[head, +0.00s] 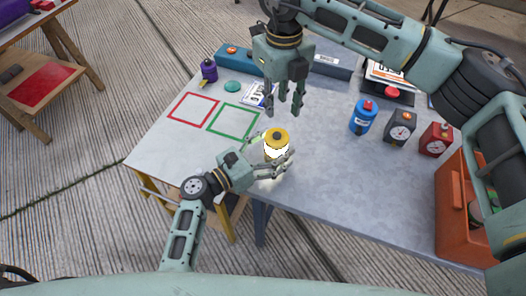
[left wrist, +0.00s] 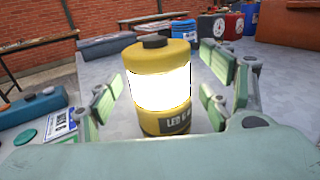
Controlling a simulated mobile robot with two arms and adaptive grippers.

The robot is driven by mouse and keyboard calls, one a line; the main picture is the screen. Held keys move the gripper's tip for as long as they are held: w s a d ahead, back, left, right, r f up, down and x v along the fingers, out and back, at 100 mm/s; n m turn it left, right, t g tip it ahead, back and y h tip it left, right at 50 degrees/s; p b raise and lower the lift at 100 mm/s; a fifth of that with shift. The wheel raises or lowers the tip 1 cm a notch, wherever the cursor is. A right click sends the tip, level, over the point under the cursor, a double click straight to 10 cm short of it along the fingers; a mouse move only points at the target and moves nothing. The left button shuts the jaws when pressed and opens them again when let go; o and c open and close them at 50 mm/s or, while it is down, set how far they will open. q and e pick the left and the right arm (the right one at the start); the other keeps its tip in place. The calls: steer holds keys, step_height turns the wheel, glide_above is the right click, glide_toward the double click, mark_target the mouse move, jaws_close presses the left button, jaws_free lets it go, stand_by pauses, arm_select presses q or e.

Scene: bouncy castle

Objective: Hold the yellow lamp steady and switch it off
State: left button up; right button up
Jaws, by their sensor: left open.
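The yellow lamp (head: 278,135) stands upright on the grey table, with a dark button on top and a bright white band that is lit. It also shows large in the left wrist view (left wrist: 160,60), with part of a dark label below the band. My left gripper (head: 272,157) is open, its fingers on both sides of the lamp. In the left wrist view gaps show between the fingers and the lamp. My right gripper (head: 284,108) is above and behind the lamp, fingers pointing down and apart, with nothing between them.
A blue canister (head: 362,118), a dark box with a dial (head: 400,128) and a red one (head: 436,139) stand to the right. An orange crate (head: 462,200) is at the right edge. Red (head: 193,108) and green (head: 232,120) outlined squares lie left. A purple bottle (head: 208,71) stands behind them.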

arm_select(q)
steer(key=shift+w+d, duration=0.35)
steer(key=shift+d, duration=0.05)
steer(key=c, duration=1.5)
steer(key=shift+c, duration=0.4)
arm_select(e)
jaws_close()
